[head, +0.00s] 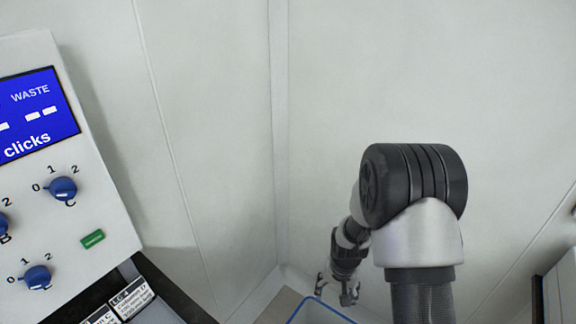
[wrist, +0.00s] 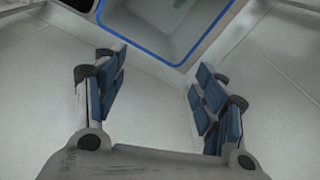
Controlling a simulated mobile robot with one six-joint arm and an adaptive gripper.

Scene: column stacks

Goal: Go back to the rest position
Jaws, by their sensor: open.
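My gripper (head: 338,290) shows small in the head view, low and right of centre, pointing down. My arm's big dark joint stands in front of it and to its right. In the wrist view my gripper (wrist: 157,95) has its two blue-padded fingers wide apart, with nothing between them. Bare pale surface shows between and beyond the fingers.
A blue-rimmed bin (head: 318,308) shows partly at the bottom of the head view, and its rim (wrist: 150,53) at the top of the wrist view. A white panel (head: 100,195) with knobs and a blue screen stands at left. Pale walls lie behind.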

